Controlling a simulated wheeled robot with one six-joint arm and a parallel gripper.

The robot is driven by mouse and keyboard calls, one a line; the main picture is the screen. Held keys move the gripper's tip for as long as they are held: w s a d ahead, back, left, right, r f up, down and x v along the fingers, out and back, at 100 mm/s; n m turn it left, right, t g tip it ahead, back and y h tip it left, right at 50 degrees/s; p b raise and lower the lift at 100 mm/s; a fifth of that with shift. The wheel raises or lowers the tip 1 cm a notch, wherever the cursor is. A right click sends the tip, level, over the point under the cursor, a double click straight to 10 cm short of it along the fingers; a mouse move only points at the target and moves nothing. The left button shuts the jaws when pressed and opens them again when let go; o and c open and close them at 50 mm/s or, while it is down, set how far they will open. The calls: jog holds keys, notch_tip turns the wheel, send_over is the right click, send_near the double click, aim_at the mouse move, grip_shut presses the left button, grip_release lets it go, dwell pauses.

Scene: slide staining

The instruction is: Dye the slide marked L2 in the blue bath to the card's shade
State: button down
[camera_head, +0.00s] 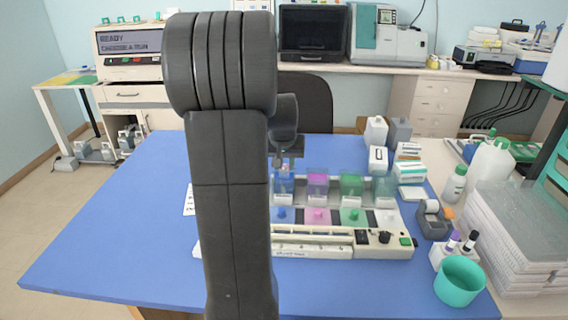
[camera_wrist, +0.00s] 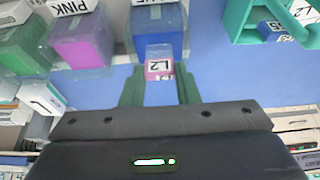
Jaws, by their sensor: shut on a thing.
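My gripper (camera_wrist: 158,88) has its green fingers shut on the slide marked L2 (camera_wrist: 158,67), whose pink label shows upside down between them. The blue bath (camera_wrist: 158,28) is just beyond the slide in the wrist view, and the slide's pale far end overlaps its near wall. I cannot tell whether any of the slide is inside the bath. In the head view my gripper (camera_head: 285,160) is just above the blue bath (camera_head: 283,185), partly hidden by my arm. A white sheet (camera_head: 188,200), perhaps the card, is half hidden behind my arm; its shade is unreadable.
The pink bath (camera_head: 317,185), green bath (camera_head: 350,187) and a clear bath (camera_head: 385,190) stand right of the blue one. A teal rack (camera_wrist: 238,22) with a labelled slide is beside the blue bath. Bottles and a teal cup (camera_head: 459,282) crowd the right; the table's left is clear.

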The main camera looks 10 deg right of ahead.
notch_tip(320, 180, up, 9)
jog(key=p, duration=0.6)
